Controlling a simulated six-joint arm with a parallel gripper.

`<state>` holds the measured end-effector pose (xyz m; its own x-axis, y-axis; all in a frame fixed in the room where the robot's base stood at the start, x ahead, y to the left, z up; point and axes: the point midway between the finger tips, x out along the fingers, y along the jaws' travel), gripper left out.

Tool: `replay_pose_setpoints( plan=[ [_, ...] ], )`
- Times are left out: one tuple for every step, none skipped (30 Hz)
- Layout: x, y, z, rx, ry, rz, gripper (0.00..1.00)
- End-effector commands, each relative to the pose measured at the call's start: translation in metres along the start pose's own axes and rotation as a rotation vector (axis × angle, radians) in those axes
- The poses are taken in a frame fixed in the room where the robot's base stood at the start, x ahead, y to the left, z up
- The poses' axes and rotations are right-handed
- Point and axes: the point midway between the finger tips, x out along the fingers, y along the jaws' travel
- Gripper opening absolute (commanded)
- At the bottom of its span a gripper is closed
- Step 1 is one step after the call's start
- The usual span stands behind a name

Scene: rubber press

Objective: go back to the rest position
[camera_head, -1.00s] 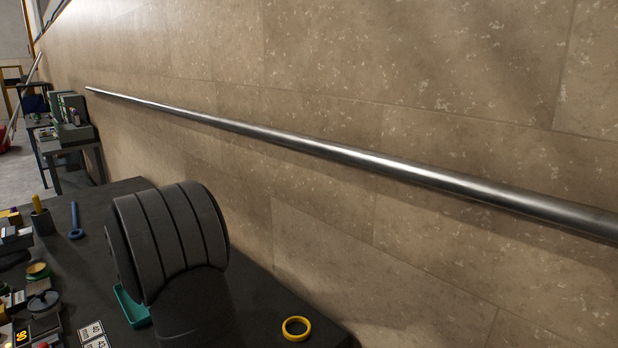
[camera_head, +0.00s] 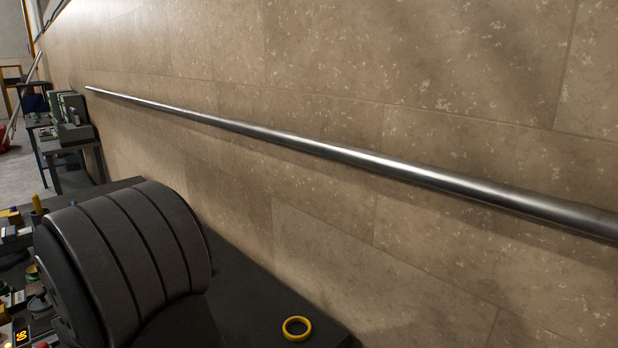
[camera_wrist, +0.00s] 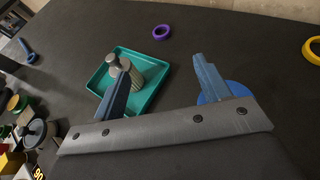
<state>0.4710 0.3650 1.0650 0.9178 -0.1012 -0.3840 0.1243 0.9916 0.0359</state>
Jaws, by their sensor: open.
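My gripper (camera_wrist: 161,62) is open in the wrist view, its two blue-grey fingers wide apart with nothing held between them. It hangs above the dark table. A grey metal piece with a round knob (camera_wrist: 114,62) lies in a teal tray (camera_wrist: 103,76), beyond and partly behind the left finger. A blue round thing (camera_wrist: 237,92) shows partly behind the right finger. In the head view, my dark arm covers the near left of the table and hides the gripper and the tray.
A yellow ring (camera_head: 296,328) lies on the table near the wall; a purple ring (camera_wrist: 162,32) lies beyond the tray. A blue tool (camera_wrist: 29,51) and small clutter are at left. A metal rail (camera_head: 350,157) runs along the wall. Bare tabletop (camera_wrist: 240,45) shows at right.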

Motion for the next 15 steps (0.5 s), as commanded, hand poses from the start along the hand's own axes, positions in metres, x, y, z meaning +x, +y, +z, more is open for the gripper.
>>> replay_pose_setpoints(
  plan=[
    [-0.001,0.009,-0.007,-0.002,0.0,0.003,0.69],
    [-0.002,0.014,-0.011,-0.002,0.0,0.003,0.69],
    [-0.002,0.019,-0.015,-0.003,0.0,0.003,0.69],
    [-0.003,0.024,-0.019,-0.003,0.0,0.002,0.69],
    [-0.003,0.029,-0.022,-0.002,0.0,0.003,0.69],
    [-0.004,0.034,-0.027,-0.002,0.0,0.003,0.69],
    [-0.004,0.038,-0.031,-0.001,0.001,0.003,0.69],
    [-0.004,0.043,-0.034,-0.001,0.001,0.003,0.69],
    [-0.005,0.049,-0.039,-0.001,0.0,0.003,0.69],
    [-0.005,0.053,-0.042,-0.002,0.0,0.002,0.69],
    [-0.006,0.058,-0.046,-0.002,0.0,0.002,0.69],
    [-0.006,0.063,-0.05,-0.002,0.0,0.003,0.69],
    [-0.007,0.068,-0.054,-0.002,0.0,0.003,0.69],
    [-0.007,0.072,-0.057,-0.002,0.0,0.004,0.69],
    [-0.008,0.077,-0.061,-0.001,-0.001,0.003,0.69]
  ],
)
